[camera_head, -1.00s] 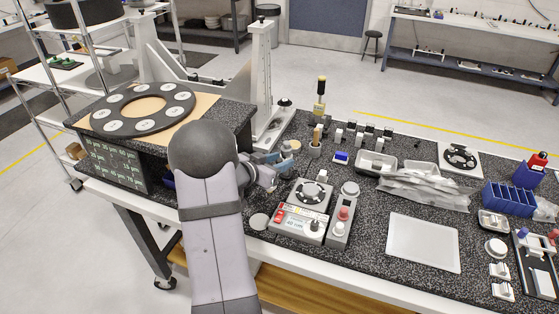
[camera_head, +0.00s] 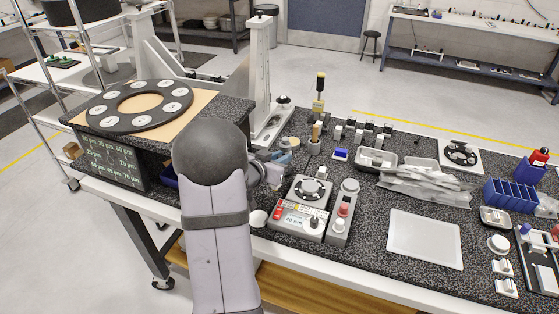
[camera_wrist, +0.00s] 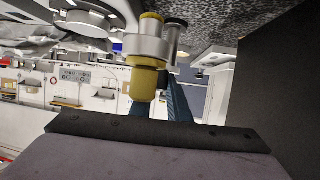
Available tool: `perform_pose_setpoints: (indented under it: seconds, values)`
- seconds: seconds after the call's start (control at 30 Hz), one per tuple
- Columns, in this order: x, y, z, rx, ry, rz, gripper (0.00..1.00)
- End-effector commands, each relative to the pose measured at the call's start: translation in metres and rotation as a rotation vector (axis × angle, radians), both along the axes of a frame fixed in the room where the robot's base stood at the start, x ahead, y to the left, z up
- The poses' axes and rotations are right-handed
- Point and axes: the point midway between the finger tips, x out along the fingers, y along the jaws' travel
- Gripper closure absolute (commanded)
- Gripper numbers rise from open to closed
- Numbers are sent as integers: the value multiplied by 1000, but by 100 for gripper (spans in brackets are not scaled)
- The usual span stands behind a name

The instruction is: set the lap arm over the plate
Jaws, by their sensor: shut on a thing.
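A yellow-and-silver cylindrical piece (camera_wrist: 147,50) is at the blue fingers of my gripper (camera_wrist: 163,104) in the wrist view. My gripper is shut on it; I cannot tell whether it is part of the lap arm. In the head view my gripper (camera_head: 279,163) is low over the bench, left of the small polishing unit (camera_head: 297,220), and partly hidden by my own arm. The unit's round plate (camera_head: 310,189) carries a dark disc with pale pads. No lap arm is clearly seen over this plate.
A black ring with white discs (camera_head: 139,106) lies on a raised block at left. A control box with a red knob (camera_head: 343,208) adjoins the unit. A white tray (camera_head: 424,240) is at right, and a tall metal stand (camera_head: 260,75) rises behind my gripper.

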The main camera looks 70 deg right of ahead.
Motion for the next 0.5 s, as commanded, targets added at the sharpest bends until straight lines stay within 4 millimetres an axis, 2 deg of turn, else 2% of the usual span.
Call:
perform_pose_setpoints:
  seconds: [0.23, 0.27, 0.3, 0.33, 0.5]
  values:
    - [0, -1, 2, -4, 1, 0, 100]
    - [0, -1, 2, -4, 1, 0, 80]
    - [0, -1, 2, -4, 1, 0, 70]
    - [0, -1, 2, -3, 0, 0, 65]
    - [0, 0, 1, -2, 1, 0, 65]
